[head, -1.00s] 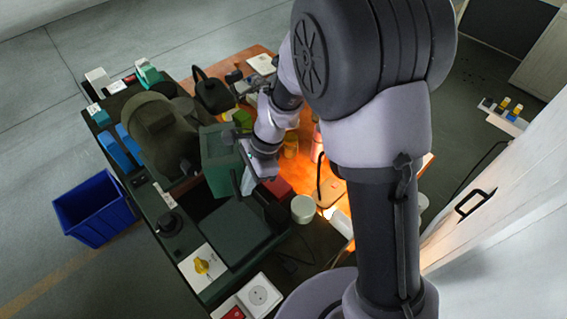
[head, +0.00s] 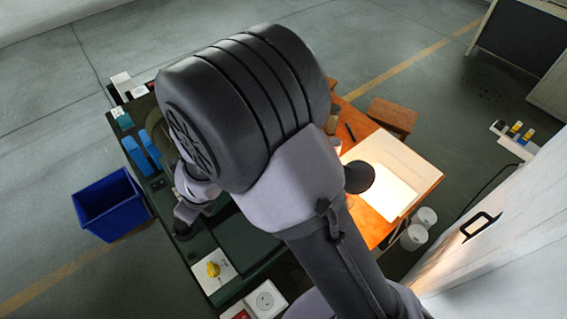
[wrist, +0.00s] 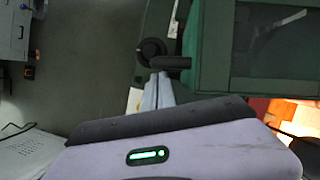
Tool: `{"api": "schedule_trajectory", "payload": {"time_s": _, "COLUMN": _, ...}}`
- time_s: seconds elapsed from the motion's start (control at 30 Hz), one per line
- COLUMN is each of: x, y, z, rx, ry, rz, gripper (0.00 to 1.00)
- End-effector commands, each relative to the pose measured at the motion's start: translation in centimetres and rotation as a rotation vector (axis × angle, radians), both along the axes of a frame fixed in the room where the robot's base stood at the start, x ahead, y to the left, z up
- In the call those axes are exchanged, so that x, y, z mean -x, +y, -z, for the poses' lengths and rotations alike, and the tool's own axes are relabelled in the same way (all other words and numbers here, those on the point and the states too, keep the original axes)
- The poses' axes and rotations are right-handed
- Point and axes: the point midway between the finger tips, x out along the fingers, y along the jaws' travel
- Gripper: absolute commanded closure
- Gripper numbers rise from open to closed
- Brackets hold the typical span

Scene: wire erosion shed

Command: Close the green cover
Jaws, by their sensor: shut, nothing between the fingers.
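A green framed panel (wrist: 212,50) with a dark inset, which looks like the green cover, fills the upper right of the wrist view. In the head view my arm hides most of it, and a dark green flat part (head: 243,240) shows below the arm. I cannot tell how far open the cover is. My gripper (wrist: 158,78) is shut and empty, left of the panel. Its tips are close to a black round knob with a short bar (wrist: 152,48); I cannot tell whether they touch. In the head view my gripper (head: 184,220) is at the bench's left side.
A blue bin (head: 108,204) stands on the floor at left. A yellow knob (head: 213,269) and a white socket (head: 265,300) are at the bench's front. A lit board (head: 400,165) lies on the orange tabletop at right. Blue blocks (head: 141,152) sit at the left edge.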

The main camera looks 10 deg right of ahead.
Motion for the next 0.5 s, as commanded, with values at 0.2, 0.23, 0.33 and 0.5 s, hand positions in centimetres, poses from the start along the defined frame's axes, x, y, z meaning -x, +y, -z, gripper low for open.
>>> {"api": "schedule_trajectory", "payload": {"time_s": 0.2, "x": -0.8, "y": 2.2, "z": -0.4, "rx": 0.001, "ry": 0.001, "rz": -0.002, "gripper": 1.0}}
{"api": "schedule_trajectory", "payload": {"time_s": 0.23, "x": -0.9, "y": 2.4, "z": -0.3, "rx": 0.001, "ry": 0.0, "rz": -0.003, "gripper": 1.0}}
{"api": "schedule_trajectory", "payload": {"time_s": 0.33, "x": -1.2, "y": 3.0, "z": -0.2, "rx": 0.001, "ry": 0.001, "rz": -0.004, "gripper": 1.0}}
{"api": "schedule_trajectory", "payload": {"time_s": 0.5, "x": -1.5, "y": 3.5, "z": -0.1, "rx": 0.0, "ry": 0.001, "rz": -0.004, "gripper": 1.0}}
